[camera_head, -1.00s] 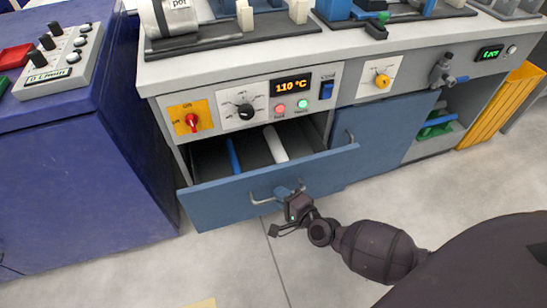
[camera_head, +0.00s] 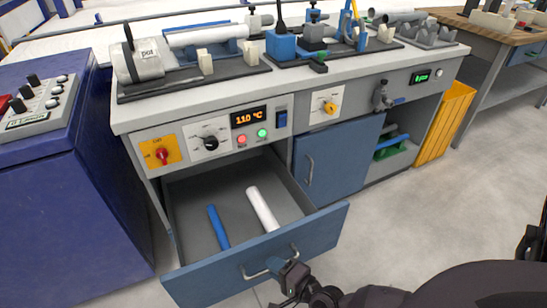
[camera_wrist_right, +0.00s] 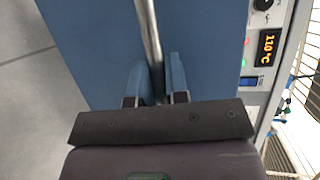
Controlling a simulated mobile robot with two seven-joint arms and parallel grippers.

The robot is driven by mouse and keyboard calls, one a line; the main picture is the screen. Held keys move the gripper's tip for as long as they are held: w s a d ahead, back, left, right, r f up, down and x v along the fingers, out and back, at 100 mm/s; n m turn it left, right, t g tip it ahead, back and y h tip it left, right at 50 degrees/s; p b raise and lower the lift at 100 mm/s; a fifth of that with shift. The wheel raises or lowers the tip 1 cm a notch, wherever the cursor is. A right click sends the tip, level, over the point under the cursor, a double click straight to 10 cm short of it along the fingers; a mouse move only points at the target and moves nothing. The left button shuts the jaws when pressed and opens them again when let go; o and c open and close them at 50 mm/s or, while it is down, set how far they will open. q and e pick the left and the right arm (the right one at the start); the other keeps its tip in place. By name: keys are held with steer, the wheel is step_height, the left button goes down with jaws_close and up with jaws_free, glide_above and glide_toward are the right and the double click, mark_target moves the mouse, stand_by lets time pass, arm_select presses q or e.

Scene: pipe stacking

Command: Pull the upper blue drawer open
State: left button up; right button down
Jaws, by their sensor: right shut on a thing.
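The upper blue drawer (camera_head: 313,237) stands well out from the grey bench, under the control panel. A blue pipe (camera_head: 218,227) and a white pipe (camera_head: 262,209) lie inside it. My right gripper (camera_head: 286,277) is at the drawer's front and shut on its metal handle (camera_head: 255,273). In the right wrist view the gripper's two blue fingers (camera_wrist_right: 157,80) stand either side of the handle bar (camera_wrist_right: 149,30), against the blue drawer front (camera_wrist_right: 100,45). My left gripper is not in view.
A blue cabinet (camera_head: 70,210) with a control box (camera_head: 40,105) stands close on the left. A closed blue door (camera_head: 335,160) is right of the drawer, and a yellow bin (camera_head: 445,122) is further right. Open floor (camera_head: 420,210) lies to the right.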

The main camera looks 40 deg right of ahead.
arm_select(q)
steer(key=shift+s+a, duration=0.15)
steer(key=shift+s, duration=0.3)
arm_select(e)
steer(key=shift+s+a, duration=0.25)
steer(key=shift+s, duration=0.35)
steer(key=c, duration=1.1)
jaws_free()
steer(key=shift+c, duration=0.2)
arm_select(q)
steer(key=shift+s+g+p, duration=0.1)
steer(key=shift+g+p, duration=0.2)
steer(key=shift+p, duration=0.5)
arm_select(e)
steer(key=v, duration=1)
steer(key=shift+s, duration=0.35)
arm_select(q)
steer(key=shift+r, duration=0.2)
arm_select(e)
steer(key=shift+d, duration=0.1)
